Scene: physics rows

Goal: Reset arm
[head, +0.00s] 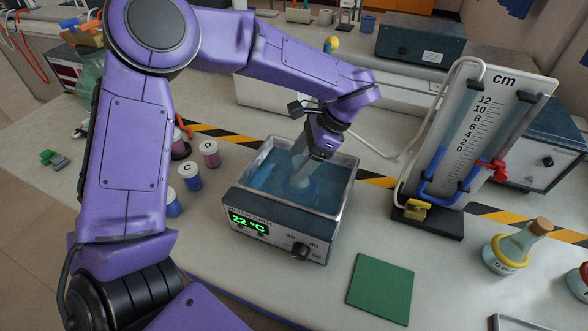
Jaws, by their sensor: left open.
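My left arm, purple, comes in from the left and arches over the bench. My left gripper (304,176) points down into the water bath (274,236), a box with a green "22 °C" display and a black knob. The gripper is open. My right gripper is not in view.
Jars marked C (191,177) and D (211,153) stand left of the bath with others. A green mat (380,289) lies to the right. A manometer (468,135) and a corked flask (516,248) stand further right.

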